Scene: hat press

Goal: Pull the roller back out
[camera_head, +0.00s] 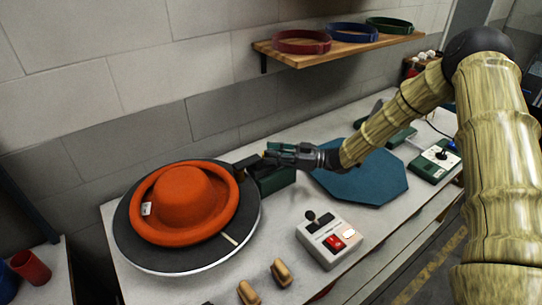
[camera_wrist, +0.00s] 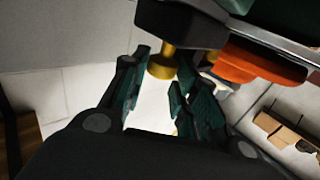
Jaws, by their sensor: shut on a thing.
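The orange hat (camera_head: 183,190) sits on the round dark turntable (camera_head: 226,232) with a pale mark on its edge. The roller unit's black head (camera_head: 246,163) is at the hat brim's right side, on a dark green housing (camera_head: 277,180); I cannot tell whether it touches the brim. My gripper (camera_head: 272,154) is at the top of this unit. An orange part of the hat (camera_wrist: 255,62) shows just right of the head.
A control box (camera_head: 330,239) with a lever and red switch stands in front. Wooden pegs (camera_head: 282,272) are at the front edge. A blue octagonal board (camera_head: 362,182) lies right of the housing. A wall shelf (camera_head: 300,58) holds coloured bands above.

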